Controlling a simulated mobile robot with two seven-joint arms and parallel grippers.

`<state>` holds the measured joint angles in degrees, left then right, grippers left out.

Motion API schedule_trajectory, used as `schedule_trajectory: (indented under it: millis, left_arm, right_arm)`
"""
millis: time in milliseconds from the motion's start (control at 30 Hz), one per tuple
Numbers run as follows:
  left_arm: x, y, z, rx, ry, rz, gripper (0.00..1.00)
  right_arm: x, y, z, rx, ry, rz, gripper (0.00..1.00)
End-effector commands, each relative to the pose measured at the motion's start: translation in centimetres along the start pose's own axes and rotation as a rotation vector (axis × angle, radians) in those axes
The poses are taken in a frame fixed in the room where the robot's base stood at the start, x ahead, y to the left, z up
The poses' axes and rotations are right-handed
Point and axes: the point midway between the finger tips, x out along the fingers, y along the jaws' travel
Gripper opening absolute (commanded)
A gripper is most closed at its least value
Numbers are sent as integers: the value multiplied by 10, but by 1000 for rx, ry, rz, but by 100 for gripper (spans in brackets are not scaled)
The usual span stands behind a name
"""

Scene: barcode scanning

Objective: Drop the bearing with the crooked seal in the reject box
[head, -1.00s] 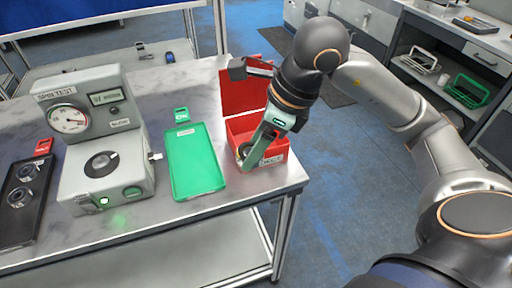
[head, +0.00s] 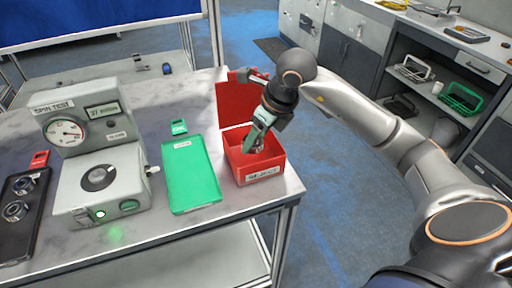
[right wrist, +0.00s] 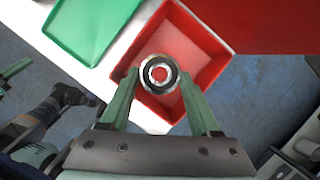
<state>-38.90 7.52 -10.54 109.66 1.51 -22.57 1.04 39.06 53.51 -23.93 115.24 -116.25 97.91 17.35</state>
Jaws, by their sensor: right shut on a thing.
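My right gripper (head: 257,143) is shut on a bearing (right wrist: 158,74), a shiny ring held between the green fingertips in the right wrist view. The bearing is over the open red reject box (head: 262,177), which also shows in the right wrist view (right wrist: 208,45). The box has a raised red lid or back panel and a white label on its front. In the head view the bearing is mostly hidden by the fingers. Its seal is too small to judge.
A green OK tray (head: 190,178) lies empty left of the box. The grey spin tester (head: 98,160) stands further left, with its dial and a lit button. A dark tray (head: 22,225) at the far left holds two bearings (head: 15,211). The box stands near the table's right edge.

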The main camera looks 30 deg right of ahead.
Motion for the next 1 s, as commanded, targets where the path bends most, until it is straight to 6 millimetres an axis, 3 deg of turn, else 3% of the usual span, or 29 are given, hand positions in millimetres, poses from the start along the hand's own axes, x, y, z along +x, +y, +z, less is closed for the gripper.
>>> schedule_trajectory:
  millis: [300,500,1000]
  left_arm:
    - [-1,0,-1,0,0,0,0]
    - [-4,0,-5,0,0,0,0]
    - [1,0,1,0,0,0,0]
  right_arm:
    - [30,-17,1,2,2,1,0]
    - [52,-16,-9,0,1,1,0]
    - [61,-16,-12,-1,-3,0,0]
